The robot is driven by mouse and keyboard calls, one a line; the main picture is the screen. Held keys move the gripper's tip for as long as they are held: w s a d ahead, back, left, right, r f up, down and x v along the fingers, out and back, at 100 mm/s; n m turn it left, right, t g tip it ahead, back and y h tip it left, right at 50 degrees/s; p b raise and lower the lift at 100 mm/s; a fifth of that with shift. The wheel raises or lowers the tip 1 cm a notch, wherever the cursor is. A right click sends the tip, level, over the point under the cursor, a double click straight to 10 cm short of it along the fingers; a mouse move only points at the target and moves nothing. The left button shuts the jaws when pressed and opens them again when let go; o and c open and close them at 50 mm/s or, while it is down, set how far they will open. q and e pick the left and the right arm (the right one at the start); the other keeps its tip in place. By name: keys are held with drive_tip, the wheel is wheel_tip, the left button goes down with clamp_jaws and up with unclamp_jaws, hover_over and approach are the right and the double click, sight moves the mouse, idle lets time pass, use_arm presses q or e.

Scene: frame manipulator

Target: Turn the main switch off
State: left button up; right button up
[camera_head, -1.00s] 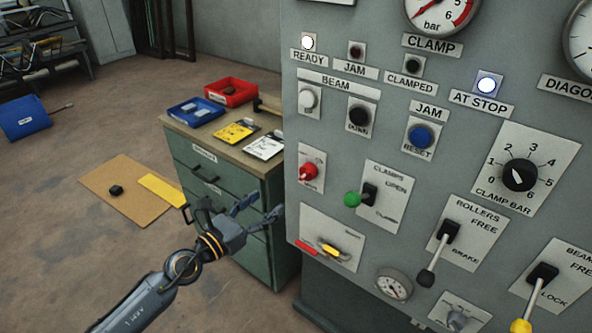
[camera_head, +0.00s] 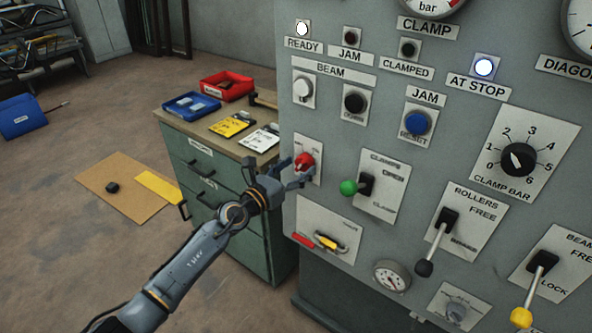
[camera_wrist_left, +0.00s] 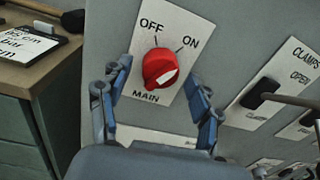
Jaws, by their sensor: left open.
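The main switch is a red rotary knob (camera_head: 304,161) on a white plate on the grey control panel. The left wrist view shows this red knob (camera_wrist_left: 160,68) between the OFF label at upper left and the ON label at upper right, with MAIN below. Its white mark slants up to the right, toward ON. My left gripper (camera_head: 278,174) is open in front of the panel, just left of the knob in the head view. In the left wrist view its fingers (camera_wrist_left: 160,92) stand on either side of the knob, with gaps visible. My right gripper is out of view.
Below the switch is a plate with red and yellow handles (camera_head: 328,241). A green-knobbed clamps lever (camera_head: 349,187) sticks out to its right. A green drawer cabinet (camera_head: 205,178) with trays and cards on top stands left of the panel.

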use_arm(q)
drive_tip(key=c, duration=1.2)
drive_tip(key=shift+o, duration=0.2)
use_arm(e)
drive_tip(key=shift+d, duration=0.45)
use_arm(q)
drive_tip(key=n+p, duration=0.1)
drive_tip(key=n, duration=0.4)
drive_tip(key=shift+n, duration=0.4)
drive_tip(key=n+p, duration=0.1)
drive_tip(key=n, duration=0.3)
drive_tip(key=shift+p, duration=0.3)
drive_tip(key=shift+f+n, duration=0.1)
drive_tip(key=shift+n, duration=1.1)
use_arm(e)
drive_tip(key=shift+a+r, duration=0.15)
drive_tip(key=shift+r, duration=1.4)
